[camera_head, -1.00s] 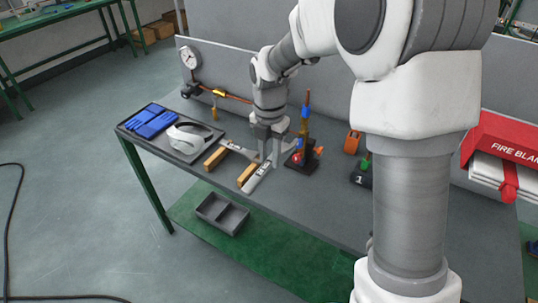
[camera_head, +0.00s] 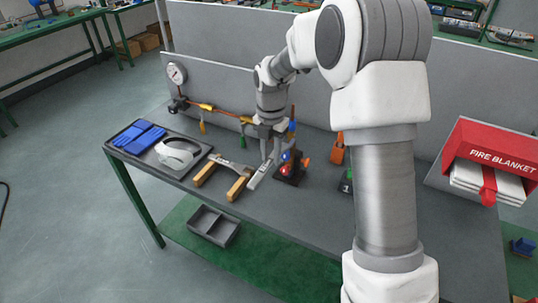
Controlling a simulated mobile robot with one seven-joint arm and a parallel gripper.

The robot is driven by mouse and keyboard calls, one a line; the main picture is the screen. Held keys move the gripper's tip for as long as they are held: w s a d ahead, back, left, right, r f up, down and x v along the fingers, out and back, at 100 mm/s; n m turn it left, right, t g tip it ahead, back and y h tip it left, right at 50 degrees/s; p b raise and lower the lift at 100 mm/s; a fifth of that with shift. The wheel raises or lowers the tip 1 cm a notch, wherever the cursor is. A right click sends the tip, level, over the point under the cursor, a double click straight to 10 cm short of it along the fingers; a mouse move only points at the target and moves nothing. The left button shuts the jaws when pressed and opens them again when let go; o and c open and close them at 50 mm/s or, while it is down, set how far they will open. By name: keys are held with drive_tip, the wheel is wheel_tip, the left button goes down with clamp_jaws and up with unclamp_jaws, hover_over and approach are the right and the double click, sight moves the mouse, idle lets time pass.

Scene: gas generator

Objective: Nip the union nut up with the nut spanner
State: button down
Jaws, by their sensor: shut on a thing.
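My gripper (camera_head: 268,155) is over the bench, shut on a long grey tool (camera_head: 259,175) that looks like a spanner. It slants down toward the front of the bench, beside the right wooden block. Another metal spanner (camera_head: 233,168) lies across two wooden blocks (camera_head: 205,174). Behind them, a copper pipe (camera_head: 226,113) runs from a dial gauge (camera_head: 177,74) toward my gripper, with brass fittings (camera_head: 207,106) on it. I cannot pick out the union nut at this size; my arm hides the right part of the pipe.
A dark stand (camera_head: 290,172) with red and blue parts is close to the right of my gripper. A tray (camera_head: 195,166) with blue gloves (camera_head: 138,137) and a white headset-like item (camera_head: 178,153) is at left. An orange object (camera_head: 337,148) and a fire blanket box (camera_head: 495,152) are at right.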

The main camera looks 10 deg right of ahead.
drive_tip(key=shift+w+d, duration=0.1)
drive_tip(key=shift+w, duration=0.05)
idle(0.4)
drive_tip(key=shift+w+d+p, duration=0.35)
drive_tip(key=shift+w+d, duration=0.05)
drive_tip(key=shift+w, duration=0.2)
drive_tip(key=shift+w+d+p, duration=0.35)
drive_tip(key=shift+w+d, duration=0.05)
drive_tip(key=shift+w, duration=0.2)
drive_tip(key=w+a+m, duration=0.1)
drive_tip(key=a+m, duration=0.1)
drive_tip(key=m, duration=0.1)
drive_tip(key=shift+w+p, duration=0.35)
drive_tip(key=shift+w, duration=0.05)
idle(0.5)
drive_tip(key=shift+n, duration=0.4)
drive_tip(key=shift+s+a+b, duration=0.45)
drive_tip(key=shift+s+a, duration=1.35)
drive_tip(key=shift+a, duration=0.3)
drive_tip(key=shift+s, duration=0.1)
